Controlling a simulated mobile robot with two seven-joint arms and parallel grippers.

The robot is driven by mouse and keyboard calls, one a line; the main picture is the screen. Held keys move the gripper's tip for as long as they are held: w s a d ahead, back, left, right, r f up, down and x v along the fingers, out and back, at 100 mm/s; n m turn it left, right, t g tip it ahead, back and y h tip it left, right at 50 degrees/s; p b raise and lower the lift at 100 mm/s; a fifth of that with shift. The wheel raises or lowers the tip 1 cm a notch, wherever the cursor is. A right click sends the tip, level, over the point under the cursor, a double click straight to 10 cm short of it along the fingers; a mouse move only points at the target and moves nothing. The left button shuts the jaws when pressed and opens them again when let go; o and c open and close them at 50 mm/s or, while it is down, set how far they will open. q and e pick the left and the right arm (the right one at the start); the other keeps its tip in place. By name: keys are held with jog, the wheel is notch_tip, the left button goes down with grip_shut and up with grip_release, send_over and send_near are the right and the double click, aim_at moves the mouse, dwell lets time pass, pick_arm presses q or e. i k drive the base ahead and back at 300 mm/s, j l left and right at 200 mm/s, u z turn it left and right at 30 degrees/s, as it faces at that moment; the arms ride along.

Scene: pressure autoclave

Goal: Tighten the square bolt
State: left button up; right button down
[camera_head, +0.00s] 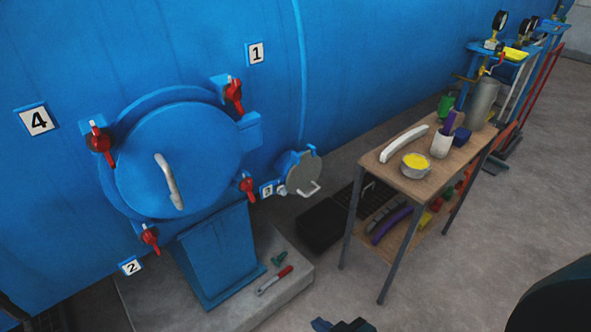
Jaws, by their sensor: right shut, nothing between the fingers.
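The round blue autoclave door (178,158) is shut against the blue vessel and has a pale handle (168,182). Red clamp bolts sit around its rim: upper right (234,95) by label 1, lower left (149,237) by label 2, lower right (247,187) by label 3, and upper left (100,141) by label 4. They are too small for me to tell which has a square head. My right gripper (343,326) shows only partly at the bottom edge, shut and empty, well apart from the door and bolts. My left gripper is out of view.
A small round grey hatch (304,175) stands out right of the door. A red-handled tool (274,280) and a green piece (279,259) lie on the concrete plinth (297,281). A wooden table (402,183) with cups stands right.

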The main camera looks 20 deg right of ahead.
aim_at(282, 190)
jog(key=k+l, duration=0.1)
jog(key=l, duration=0.4)
jog(key=l+u, duration=0.1)
jog(key=l, duration=0.4)
jog(key=k+l, duration=0.15)
jog(key=l, duration=0.35)
jog(key=k+l, duration=0.1)
jog(key=l, duration=0.4)
jog(key=k+l+u, duration=0.1)
jog(key=l, duration=0.4)
jog(key=i+l, duration=0.1)
jog(key=l, duration=0.35)
jog(key=i+l+u, duration=0.1)
jog(key=l, duration=0.35)
jog(key=i, duration=0.45)
